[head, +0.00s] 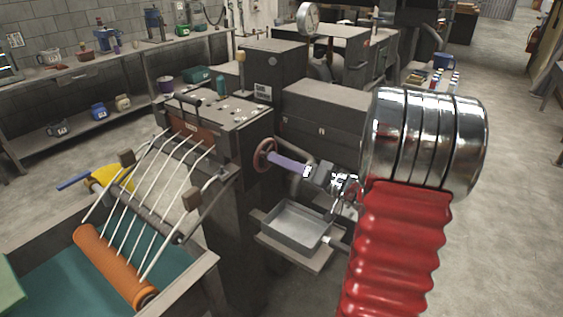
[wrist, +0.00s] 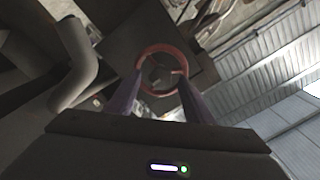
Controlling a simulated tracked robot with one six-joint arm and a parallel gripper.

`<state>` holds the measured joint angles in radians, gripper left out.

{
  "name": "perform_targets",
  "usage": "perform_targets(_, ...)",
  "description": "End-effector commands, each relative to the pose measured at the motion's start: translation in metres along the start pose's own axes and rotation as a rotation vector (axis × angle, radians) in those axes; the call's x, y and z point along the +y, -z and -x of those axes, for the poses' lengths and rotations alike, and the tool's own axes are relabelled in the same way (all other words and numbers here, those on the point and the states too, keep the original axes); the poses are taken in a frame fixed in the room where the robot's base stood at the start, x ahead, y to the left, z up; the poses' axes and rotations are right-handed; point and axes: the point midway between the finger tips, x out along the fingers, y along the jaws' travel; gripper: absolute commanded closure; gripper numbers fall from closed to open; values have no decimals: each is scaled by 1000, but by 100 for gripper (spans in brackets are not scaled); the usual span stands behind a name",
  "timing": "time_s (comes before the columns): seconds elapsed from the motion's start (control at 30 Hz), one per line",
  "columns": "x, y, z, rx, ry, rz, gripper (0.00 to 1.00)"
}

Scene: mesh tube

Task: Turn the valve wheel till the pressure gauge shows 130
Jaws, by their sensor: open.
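The red valve wheel (head: 262,152) sits on the side of the dark machine; in the wrist view its ring (wrist: 162,48) faces me. My gripper (head: 272,158) points at the wheel with its purple fingers. In the wrist view my gripper (wrist: 160,80) is open, with one fingertip at the left and one at the right of the wheel's lower rim. I cannot tell whether they touch it. The round pressure gauge (head: 308,18) stands behind the machine at the top; its needle and numbers are too small to read.
A grey tray (head: 296,225) on a shelf is below my arm. An orange roller (head: 112,262) and a rack of white rods are at the left front. Dark cabinets (head: 325,118) stand behind the wheel. Open floor lies to the right.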

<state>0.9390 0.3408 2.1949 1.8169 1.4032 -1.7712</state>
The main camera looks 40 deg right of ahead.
Motion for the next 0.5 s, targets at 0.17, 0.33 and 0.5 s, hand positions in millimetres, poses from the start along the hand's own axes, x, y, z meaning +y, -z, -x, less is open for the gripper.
perform_targets(0.17,0,0,-13,0,1,-1,53)
perform_targets(0.33,0,0,-15,0,1,0,53)
perform_targets(0.5,0,0,-14,0,1,0,55)
